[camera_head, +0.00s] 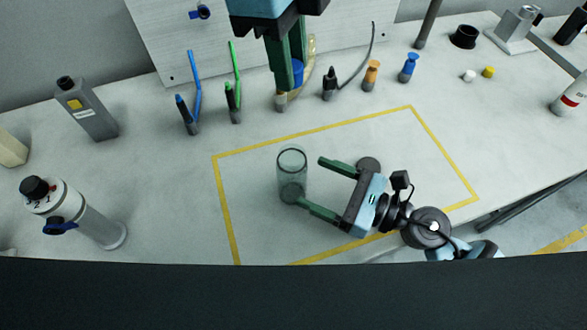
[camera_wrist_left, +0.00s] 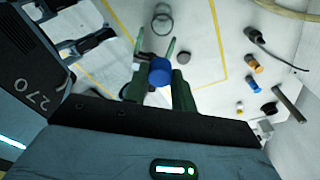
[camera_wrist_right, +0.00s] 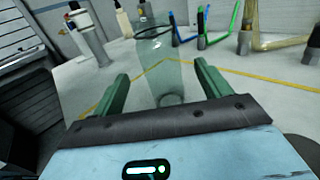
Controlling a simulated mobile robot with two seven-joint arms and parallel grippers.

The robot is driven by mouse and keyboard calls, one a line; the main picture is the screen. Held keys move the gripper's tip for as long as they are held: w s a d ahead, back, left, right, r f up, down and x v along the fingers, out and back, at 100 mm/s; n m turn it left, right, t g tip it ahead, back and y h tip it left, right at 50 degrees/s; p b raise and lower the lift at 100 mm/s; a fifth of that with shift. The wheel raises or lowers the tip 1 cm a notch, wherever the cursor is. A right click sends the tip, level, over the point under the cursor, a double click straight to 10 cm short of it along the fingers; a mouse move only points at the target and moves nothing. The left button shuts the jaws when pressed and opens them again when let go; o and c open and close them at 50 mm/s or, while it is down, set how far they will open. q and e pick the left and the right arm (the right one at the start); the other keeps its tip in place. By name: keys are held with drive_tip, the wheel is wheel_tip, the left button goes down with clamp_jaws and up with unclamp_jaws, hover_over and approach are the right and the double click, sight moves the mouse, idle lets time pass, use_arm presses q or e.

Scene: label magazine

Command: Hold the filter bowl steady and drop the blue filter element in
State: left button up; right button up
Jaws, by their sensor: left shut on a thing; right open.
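The filter bowl (camera_head: 292,172) is a clear, tall glass cylinder standing upright inside the yellow-taped area. My right gripper (camera_head: 311,182) is open beside it, low over the table, with its fingertips reaching toward the bowl's right side. In the right wrist view the bowl (camera_wrist_right: 158,72) shows between and beyond the open fingers; I see no contact. My left gripper (camera_head: 291,84) is shut on the blue filter element (camera_head: 298,71), held up at the back, behind the bowl. The left wrist view shows the element (camera_wrist_left: 160,71) at the fingers, with the bowl (camera_wrist_left: 162,20) apart from it.
A dark round disc (camera_head: 368,164) lies near my right gripper. Pens, an orange fitting (camera_head: 371,74) and a blue fitting (camera_head: 409,67) stand along the back. A grey bottle (camera_head: 88,110) and a white cylinder (camera_head: 75,212) stand at left. The taped area's left part is clear.

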sight(306, 178)
drive_tip(key=shift+x, duration=3.1)
drive_tip(key=shift+c, duration=0.2)
drive_tip(key=c, duration=1.1)
use_arm(q)
wheel_tip(306, 178, down, 13)
use_arm(e)
drive_tip(key=shift+o, duration=0.2)
use_arm(q)
drive_tip(key=o, duration=1)
drive_tip(key=shift+r, duration=0.1)
wheel_tip(306, 178, up, 12)
drive_tip(key=a, duration=0.1)
drive_tip(key=shift+w+a, duration=0.15)
drive_tip(key=shift+w, duration=0.1)
